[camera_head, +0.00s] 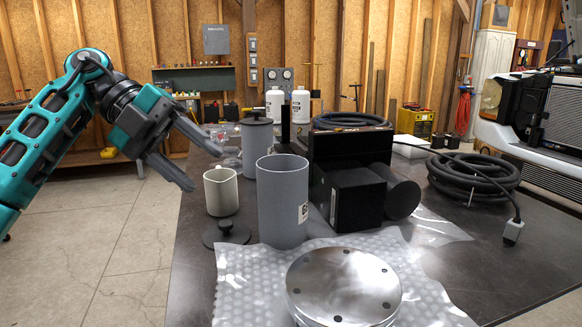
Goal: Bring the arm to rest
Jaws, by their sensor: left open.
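My left arm comes in from the left, and its teal and grey gripper (204,169) hangs over the left edge of the table. Its two fingers are apart, with nothing seen held between them. In the picture the fingertips lie just above and left of a cream mug (221,192). An open grey canister (283,205) stands right of the mug. A grey canister with a dark lid (257,140) stands behind it. A loose dark knobbed lid (226,234) lies in front of the mug. My right gripper is not in view.
The dark table (530,265) also bears a shiny metal disc (343,281) on bubble wrap (243,280), black boxes (352,200), white bottles (274,104) and a coiled black cable (472,178). A vehicle front (545,110) stands at the right.

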